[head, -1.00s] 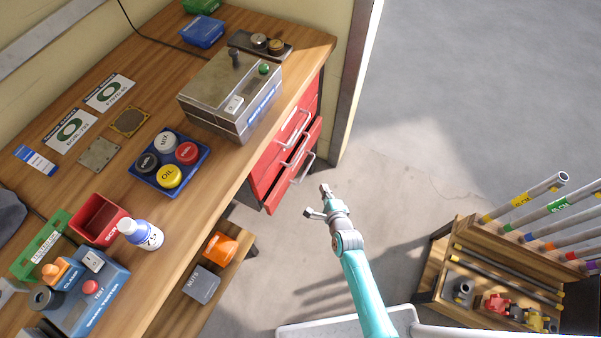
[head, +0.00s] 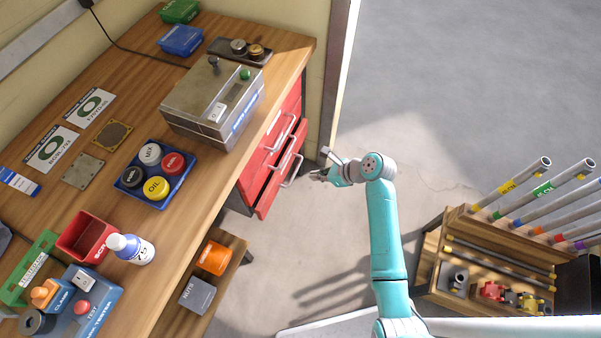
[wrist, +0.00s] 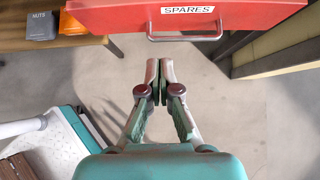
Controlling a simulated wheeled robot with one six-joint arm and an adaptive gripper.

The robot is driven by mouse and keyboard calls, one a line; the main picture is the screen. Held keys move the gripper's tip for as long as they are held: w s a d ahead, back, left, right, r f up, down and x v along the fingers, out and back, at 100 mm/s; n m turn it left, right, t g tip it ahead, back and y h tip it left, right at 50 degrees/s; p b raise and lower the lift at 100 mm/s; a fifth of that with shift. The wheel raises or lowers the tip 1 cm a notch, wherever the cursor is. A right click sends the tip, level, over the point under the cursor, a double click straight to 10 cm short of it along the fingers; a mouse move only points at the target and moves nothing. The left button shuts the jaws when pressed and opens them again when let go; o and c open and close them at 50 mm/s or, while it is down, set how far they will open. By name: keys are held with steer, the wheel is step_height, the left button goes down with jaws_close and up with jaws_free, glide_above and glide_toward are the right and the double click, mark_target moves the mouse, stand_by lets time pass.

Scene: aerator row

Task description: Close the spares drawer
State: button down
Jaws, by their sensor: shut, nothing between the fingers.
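The red spares drawer (head: 275,181) is the lower drawer under the bench in the head view, and its front stands out a little past the upper drawer. Its metal handle (head: 291,171) shows on the front. In the wrist view the drawer front (wrist: 110,20) crosses the top, with a white SPARES label (wrist: 187,10) and the bar handle (wrist: 185,38). My gripper (head: 316,175) is just right of the drawer front. In the wrist view my gripper (wrist: 161,68) is shut and empty, its tips pointing toward the drawer, with a gap to the handle.
An upper red drawer (head: 278,133) sits above. The wooden bench (head: 95,210) carries a metal box (head: 212,103) and a blue tray of caps. A low shelf holds an orange bin (head: 213,258) and a grey one. A pipe rack (head: 490,240) stands right. Concrete floor between is clear.

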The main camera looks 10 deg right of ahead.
mark_target(280, 175)
steer(key=x, duration=0.3)
steer(key=r+x, duration=0.1)
steer(key=x, duration=0.3)
steer(key=w+a+x, duration=0.1)
steer(key=x, duration=0.3)
steer(key=shift+a+r, duration=0.1)
steer(key=shift+a, duration=0.2)
steer(key=shift+w+a, duration=0.35)
steer(key=shift+a, duration=0.1)
steer(key=w+a, duration=0.2)
steer(key=shift+a+r, duration=0.1)
steer(key=shift+a, duration=0.25)
steer(key=shift+w+r, duration=0.1)
